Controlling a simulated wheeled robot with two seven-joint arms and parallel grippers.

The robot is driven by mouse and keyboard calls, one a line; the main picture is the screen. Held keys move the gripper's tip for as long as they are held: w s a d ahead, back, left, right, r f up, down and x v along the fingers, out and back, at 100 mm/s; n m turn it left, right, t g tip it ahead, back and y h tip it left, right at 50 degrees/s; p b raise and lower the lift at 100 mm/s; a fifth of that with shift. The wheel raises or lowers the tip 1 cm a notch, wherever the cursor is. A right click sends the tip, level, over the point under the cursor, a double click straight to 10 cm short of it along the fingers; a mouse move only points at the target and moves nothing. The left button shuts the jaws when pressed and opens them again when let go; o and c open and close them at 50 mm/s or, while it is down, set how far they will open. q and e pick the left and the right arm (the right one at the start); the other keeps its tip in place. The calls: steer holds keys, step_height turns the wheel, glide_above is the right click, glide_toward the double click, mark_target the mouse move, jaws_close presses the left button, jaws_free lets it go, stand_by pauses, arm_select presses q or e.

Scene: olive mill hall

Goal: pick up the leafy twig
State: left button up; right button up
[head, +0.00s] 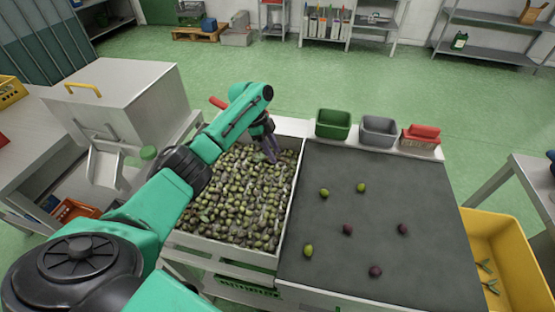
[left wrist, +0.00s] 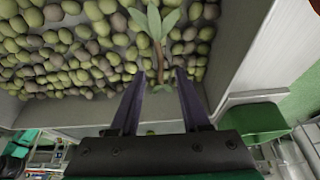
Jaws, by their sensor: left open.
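A leafy twig (left wrist: 157,24) with green leaves and a brown stem lies on the olives in the left wrist view. Its stem points down toward the gap between my left fingertips. My left gripper (left wrist: 159,76) is open, with its two dark fingers apart and nothing clamped between them. In the head view, my left gripper (head: 271,153) reaches down over the far right part of the olive bin (head: 293,195). I cannot make out the twig there. My right gripper is not in view.
Right of the bin, a dark sorting surface (head: 385,215) carries several scattered olives. A green tub (head: 333,124), a grey tub (head: 378,131) and a red-topped box (head: 421,137) stand behind it. A yellow bin (head: 510,255) at right holds leafy pieces.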

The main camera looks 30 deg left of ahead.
arm_select(q)
steer(key=shift+x, duration=1.2)
jaws_close()
steer(key=shift+a+r, duration=0.1)
steer(key=shift+r, duration=0.1)
steer(key=shift+s+r, duration=0.1)
steer(key=shift+r, duration=0.15)
step_height(320, 180, up, 6)
steer(key=b, duration=0.1)
steer(key=s+a+b, duration=0.2)
steer(key=s+a, duration=0.3)
steer(key=s, duration=0.3)
steer(key=s+a+b, duration=0.1)
steer(key=s+a, duration=0.4)
steer(key=s, duration=0.4)
steer(key=shift+r+b, duration=0.15)
steer(key=shift+b, duration=0.2)
